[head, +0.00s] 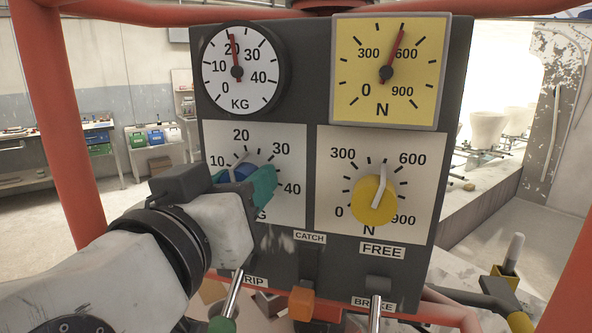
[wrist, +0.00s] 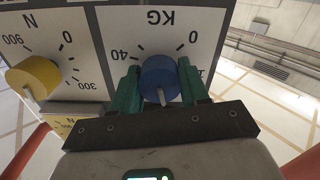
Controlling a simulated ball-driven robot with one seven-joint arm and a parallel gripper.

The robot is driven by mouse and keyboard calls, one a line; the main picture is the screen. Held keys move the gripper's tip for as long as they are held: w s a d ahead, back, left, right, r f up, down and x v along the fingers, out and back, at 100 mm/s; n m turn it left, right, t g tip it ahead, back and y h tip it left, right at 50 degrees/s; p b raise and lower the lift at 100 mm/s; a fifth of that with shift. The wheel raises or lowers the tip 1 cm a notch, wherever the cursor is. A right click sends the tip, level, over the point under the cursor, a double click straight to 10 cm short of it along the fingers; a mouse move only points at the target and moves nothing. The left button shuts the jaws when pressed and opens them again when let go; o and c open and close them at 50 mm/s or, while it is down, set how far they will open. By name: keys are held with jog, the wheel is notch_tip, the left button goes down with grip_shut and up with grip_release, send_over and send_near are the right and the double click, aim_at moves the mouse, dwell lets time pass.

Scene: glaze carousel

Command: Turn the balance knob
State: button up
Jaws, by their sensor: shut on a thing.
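A blue knob (head: 246,171) sits on the lower left KG dial plate (head: 290,140) of a dark panel. My gripper (head: 243,181) has its green fingers on both sides of this knob and is shut on it. In the wrist view the blue knob (wrist: 160,78) is between the two fingers, with a pale pointer on its face. In the head view its pale pointer stands near the 20 mark, partly hidden by my gripper. A yellow knob (head: 374,202) with a pale pointer sits on the N plate to the right. No label reading "balance" is visible.
Above, the round KG gauge (head: 246,85) points near 20 and the yellow N gauge (head: 388,100) points just short of 600. Below are a green-ended lever (head: 226,310), an orange catch (head: 301,304) and a brake lever (head: 376,312). Red posts (head: 62,120) flank the panel.

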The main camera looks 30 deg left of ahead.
jog(key=shift+n, duration=0.4)
jog(key=o, duration=1.1)
jog(key=shift+c, duration=0.2)
jog(key=shift+s, duration=0.1)
jog(key=b+v, duration=0.1)
jog(key=v, duration=0.9)
jog(key=shift+s+b, duration=0.3)
jog(key=shift+b, duration=0.1)
